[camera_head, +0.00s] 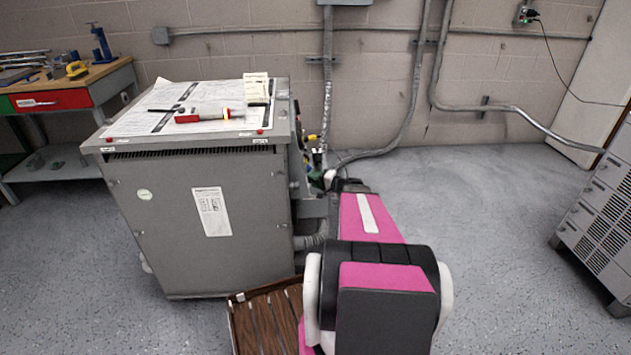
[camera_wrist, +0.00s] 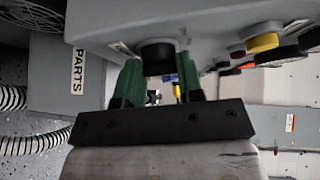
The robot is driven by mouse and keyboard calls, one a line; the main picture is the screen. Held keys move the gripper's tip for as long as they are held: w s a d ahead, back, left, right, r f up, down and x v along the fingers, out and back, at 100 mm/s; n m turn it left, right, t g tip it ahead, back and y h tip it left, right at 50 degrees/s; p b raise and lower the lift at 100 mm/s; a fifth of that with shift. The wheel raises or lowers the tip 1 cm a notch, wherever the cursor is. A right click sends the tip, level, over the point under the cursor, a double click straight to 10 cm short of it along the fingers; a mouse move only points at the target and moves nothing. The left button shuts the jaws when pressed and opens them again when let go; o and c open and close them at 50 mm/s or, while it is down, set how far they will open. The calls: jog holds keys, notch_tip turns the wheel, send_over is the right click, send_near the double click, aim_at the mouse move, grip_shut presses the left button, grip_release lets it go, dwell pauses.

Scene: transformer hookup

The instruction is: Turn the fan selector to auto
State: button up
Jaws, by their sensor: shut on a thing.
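In the wrist view, a black round knob (camera_wrist: 158,56) sits on the grey panel (camera_wrist: 215,22). It looks like the fan selector, but I cannot read its markings or setting. My gripper (camera_wrist: 160,72) has its two green fingers on either side of the knob, shut on it. The fingers and gripper body hide part of the knob's surroundings. In the head view, the grey transformer cabinet (camera_head: 160,215) stands left of my pink and black arm. The panel side faces right, seen edge-on, and the gripper's fingers cannot be made out there.
In the wrist view, a yellow button (camera_wrist: 262,42) and other dark controls lie right of the knob. A grey box marked PARTS (camera_wrist: 50,85) and ribbed conduit (camera_wrist: 12,97) are left. A red-handled tool (camera_head: 208,116) lies on the cabinet top. Open floor (camera_head: 480,200) lies right.

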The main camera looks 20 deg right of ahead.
jog(key=o, duration=0.9)
jog(key=v, duration=1)
jog(key=shift+s+d, duration=0.25)
jog(key=shift+s, duration=0.05)
